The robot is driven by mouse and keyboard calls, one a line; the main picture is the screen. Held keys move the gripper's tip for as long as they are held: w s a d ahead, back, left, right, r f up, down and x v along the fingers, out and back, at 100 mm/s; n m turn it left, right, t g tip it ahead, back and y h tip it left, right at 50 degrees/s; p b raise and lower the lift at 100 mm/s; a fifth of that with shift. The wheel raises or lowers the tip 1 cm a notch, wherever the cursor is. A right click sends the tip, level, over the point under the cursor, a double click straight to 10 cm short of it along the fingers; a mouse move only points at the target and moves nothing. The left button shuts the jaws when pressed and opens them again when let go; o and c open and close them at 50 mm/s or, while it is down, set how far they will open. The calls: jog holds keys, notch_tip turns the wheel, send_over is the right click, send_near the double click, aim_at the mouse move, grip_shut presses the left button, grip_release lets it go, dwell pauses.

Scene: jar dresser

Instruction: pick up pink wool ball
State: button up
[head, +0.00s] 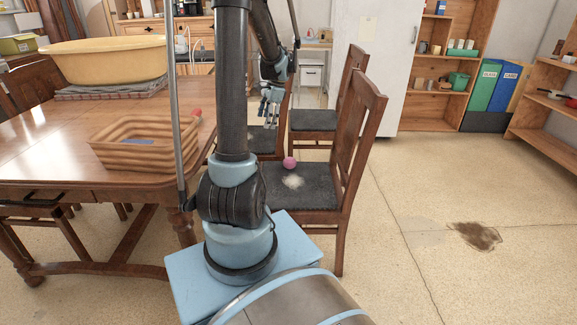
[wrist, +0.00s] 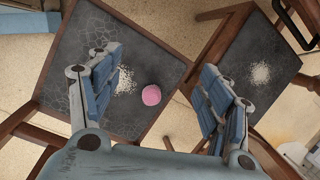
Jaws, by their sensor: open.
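The pink wool ball (head: 290,162) rests on the dark seat of the nearer wooden chair (head: 313,191), beside a pale worn patch. In the wrist view the pink wool ball (wrist: 151,95) shows between the two fingers, farther off than they are. My gripper (head: 270,108) hangs above the chair seats, pointing down, open and empty. In the wrist view my gripper (wrist: 160,95) has its blue-padded fingers spread wide on either side of the ball, not touching it.
A wooden table (head: 40,163) stands at left with a wicker basket (head: 140,155) and a yellow basin (head: 105,62). A second chair (head: 315,122) stands behind the nearer one. The nearer chair's tall backrest (head: 358,135) rises right of the ball. Floor at right is clear except a brown stain (head: 475,235).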

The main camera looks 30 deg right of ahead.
jog(key=d+f+m, duration=0.3)
jog(key=d+f, duration=0.2)
jog(key=d, duration=0.4)
jog(key=m+t+y, duration=0.1)
jog(key=m, duration=0.3)
send_near(292, 158)
jog(key=x, duration=1.2)
jog(key=shift+a, duration=0.1)
jog(key=c, duration=1.2)
